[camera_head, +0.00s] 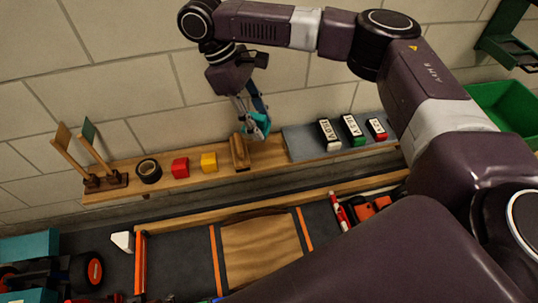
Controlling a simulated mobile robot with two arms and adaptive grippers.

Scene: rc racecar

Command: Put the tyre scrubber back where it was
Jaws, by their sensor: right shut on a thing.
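My right gripper (250,106) reaches down from above to the wall shelf (134,190). It is shut on a teal thing, which looks like the tyre scrubber (260,122). The scrubber is small in view and partly hidden by the fingers. It is just right of and partly behind a wooden block or holder (239,153) on the shelf. I cannot tell whether the scrubber touches the holder or the shelf. My left gripper is not in view.
The shelf bears a wooden rack (106,182) with two upright paddles, black tape (149,170), a red block (180,167), a yellow block (209,162) and labelled packs (329,134) on a grey mat (303,145). A green bin (500,100) is at right. A wheeled car (60,277) is lower left.

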